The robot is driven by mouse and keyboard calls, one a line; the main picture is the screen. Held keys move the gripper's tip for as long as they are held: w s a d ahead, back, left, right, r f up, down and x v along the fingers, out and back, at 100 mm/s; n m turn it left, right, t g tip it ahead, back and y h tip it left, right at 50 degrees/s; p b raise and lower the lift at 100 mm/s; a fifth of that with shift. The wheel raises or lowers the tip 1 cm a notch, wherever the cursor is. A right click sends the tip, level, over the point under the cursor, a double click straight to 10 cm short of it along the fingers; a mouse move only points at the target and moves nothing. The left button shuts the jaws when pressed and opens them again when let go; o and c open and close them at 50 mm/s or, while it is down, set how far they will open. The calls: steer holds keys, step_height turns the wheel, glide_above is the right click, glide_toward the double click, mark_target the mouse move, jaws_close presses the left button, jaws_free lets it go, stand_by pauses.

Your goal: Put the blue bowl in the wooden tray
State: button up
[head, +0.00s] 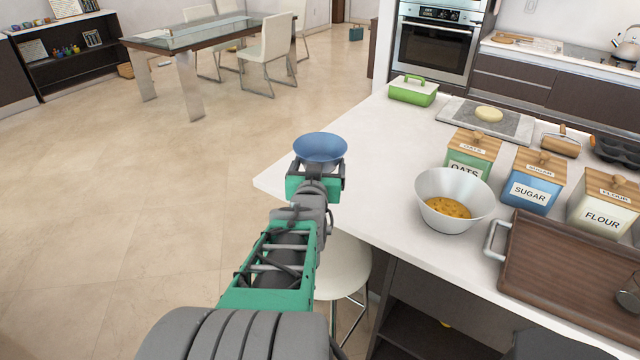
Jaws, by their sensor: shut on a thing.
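The blue bowl (320,147) is at the end of my arm, over the left corner of the white counter. My gripper (316,180) is shut on it; the fingertips are largely hidden behind the gripper body and the bowl. The bowl looks roughly upright, and I cannot tell how high above the counter it is. The wooden tray (575,275) lies on the counter at the right, with metal handles and a dark round utensil at its right edge. My gripper is well to the left of the tray.
A white bowl (452,200) with orange contents stands between my gripper and the tray. Oats (472,155), sugar (530,182) and flour (600,205) canisters line the tray's far side. A green dish (413,91) sits farther back. A stool (342,268) is below the counter edge.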

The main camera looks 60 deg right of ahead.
steer(key=s, duration=0.1)
steer(key=s+d+m+g, duration=0.1)
steer(key=s, duration=0.1)
steer(key=s+d+g, duration=0.1)
steer(key=s, duration=0.1)
steer(key=shift+d+r+h, duration=0.15)
steer(key=shift+r+h, duration=0.05)
steer(key=shift+h, duration=0.2)
steer(key=shift+w, duration=0.1)
steer(key=w+d+f, duration=0.3)
steer(key=f, duration=0.1)
steer(key=w+d+f, duration=0.3)
steer(key=f, duration=0.1)
steer(key=w+d+f+p, duration=0.1)
steer(key=w+d+f, duration=0.3)
steer(key=shift+s+f, duration=0.1)
steer(key=shift+f, duration=0.25)
steer(key=shift+f+b, duration=0.65)
steer(key=shift+b, duration=0.35)
